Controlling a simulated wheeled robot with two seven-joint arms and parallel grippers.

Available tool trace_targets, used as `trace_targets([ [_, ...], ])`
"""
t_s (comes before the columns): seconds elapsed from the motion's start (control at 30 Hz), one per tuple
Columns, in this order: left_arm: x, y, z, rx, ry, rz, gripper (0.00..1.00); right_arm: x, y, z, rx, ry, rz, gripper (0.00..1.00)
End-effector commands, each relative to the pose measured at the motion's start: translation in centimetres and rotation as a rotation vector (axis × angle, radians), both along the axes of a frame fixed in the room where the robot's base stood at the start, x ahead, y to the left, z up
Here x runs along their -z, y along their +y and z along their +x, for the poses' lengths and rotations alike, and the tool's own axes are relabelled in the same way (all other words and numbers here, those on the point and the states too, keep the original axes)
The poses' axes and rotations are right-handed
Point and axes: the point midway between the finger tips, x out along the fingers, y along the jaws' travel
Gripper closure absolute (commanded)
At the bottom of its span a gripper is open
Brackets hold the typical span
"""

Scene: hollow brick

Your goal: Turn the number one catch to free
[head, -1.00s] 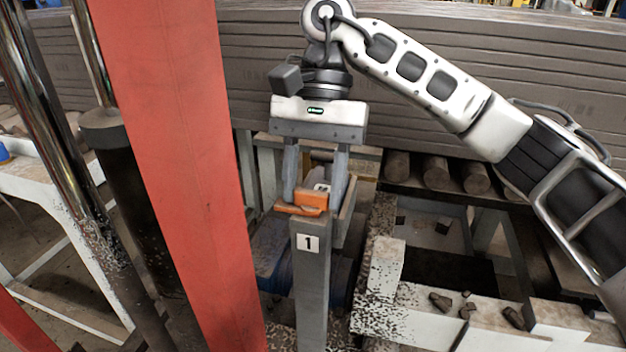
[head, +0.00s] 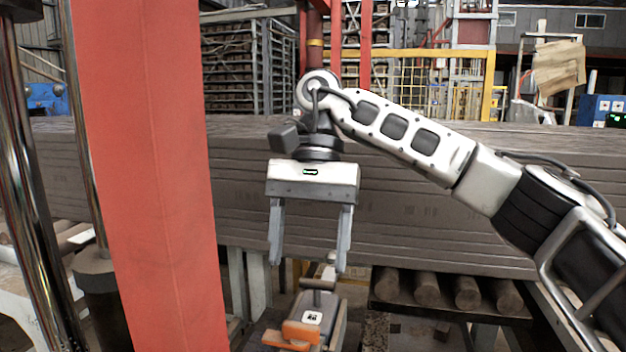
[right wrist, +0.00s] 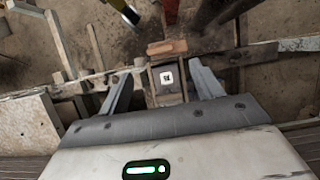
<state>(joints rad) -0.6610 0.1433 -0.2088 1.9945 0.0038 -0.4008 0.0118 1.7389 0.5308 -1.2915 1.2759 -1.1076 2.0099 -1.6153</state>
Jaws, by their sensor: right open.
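The orange catch (head: 301,331) sits on top of a grey post at the bottom of the head view, beside a grey housing with a small white label (head: 313,318). My right gripper (head: 307,266) is open and empty, its fingers pointing down above the catch and apart from it. In the right wrist view, the catch (right wrist: 167,47) shows as a dull orange bar beyond the open fingers, with the label (right wrist: 167,77) between them. The post's number plate is out of the picture now. My left gripper is not in view.
A red upright (head: 150,190) stands close on the left, beside shiny rods. A long stack of grey boards (head: 430,210) runs behind my right gripper. Rollers (head: 425,287) lie under the stack at the right. Racks and a yellow frame stand far back.

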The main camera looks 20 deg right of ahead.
Motion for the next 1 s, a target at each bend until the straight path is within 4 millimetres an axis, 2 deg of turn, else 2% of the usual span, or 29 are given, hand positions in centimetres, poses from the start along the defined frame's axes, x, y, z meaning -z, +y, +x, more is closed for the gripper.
trace_targets([
  [0.03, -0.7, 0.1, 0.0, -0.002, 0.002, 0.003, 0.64, -1.9, -0.3, 0.5, 0.003, -0.005, -0.003, 0.35],
  [0.2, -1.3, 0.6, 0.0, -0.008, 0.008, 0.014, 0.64, -5.3, -1.1, 1.6, 0.004, -0.004, -0.001, 0.35],
  [0.27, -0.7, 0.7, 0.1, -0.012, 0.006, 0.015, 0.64, -5.3, -1.1, 1.8, 0.000, 0.000, -0.003, 0.35],
  [0.53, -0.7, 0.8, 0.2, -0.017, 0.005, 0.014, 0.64, -6.7, -1.5, 2.3, -0.002, -0.001, 0.000, 0.35],
  [1.0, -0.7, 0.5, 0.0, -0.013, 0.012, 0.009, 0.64, -6.7, -1.5, 2.3, -0.002, 0.000, 0.001, 0.35],
])
